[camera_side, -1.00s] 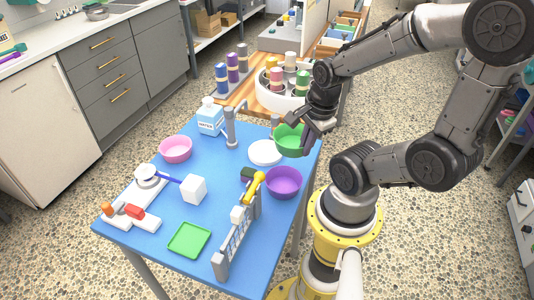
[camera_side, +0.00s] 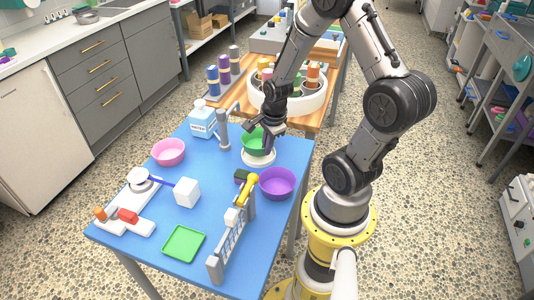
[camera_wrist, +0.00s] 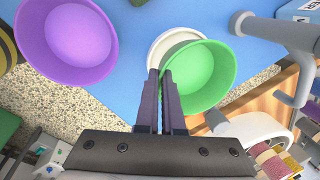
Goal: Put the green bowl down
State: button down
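The green bowl (camera_side: 252,143) is at or just above the white round plate (camera_side: 258,160) near the far right of the blue table. My gripper (camera_side: 268,136) is at the bowl's right rim. In the wrist view, my gripper's fingers (camera_wrist: 162,78) are close together with the rim of the green bowl (camera_wrist: 205,75) between them. The white plate (camera_wrist: 156,50) shows past the bowl's edge, so the bowl sits off its centre in that view. I cannot tell whether the bowl touches the plate.
A purple bowl (camera_side: 277,184) stands close in front. A grey tap-like post (camera_side: 223,133) and a white water jug (camera_side: 202,120) stand to the left. A pink bowl (camera_side: 168,152), a green tray (camera_side: 183,243) and a grey rack (camera_side: 232,240) are also on the table.

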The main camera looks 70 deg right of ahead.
aim_at(267, 162)
jog(key=shift+s+x, duration=0.1)
jog(key=shift+x, duration=0.6)
jog(key=shift+s+x, duration=0.15)
jog(key=shift+x, duration=0.55)
jog(key=shift+a+f, duration=0.15)
jog(key=shift+f, duration=0.05)
jog(key=c, duration=1.1)
grip_release()
jog(key=shift+o, duration=0.2)
jog(key=v, duration=1.2)
jog(key=s+a+r+n+t, duration=0.1)
jog(key=s+a+r+n, duration=0.1)
jog(key=a+r+n, duration=0.5)
jog(key=s+a+r+n+t+y, duration=0.1)
jog(key=a+r+n, duration=0.6)
jog(key=n, duration=1.1)
jog(key=shift+s+a+r+t, duration=0.25)
jog(key=shift+s+a+t, duration=0.55)
jog(key=shift+s+a, duration=0.45)
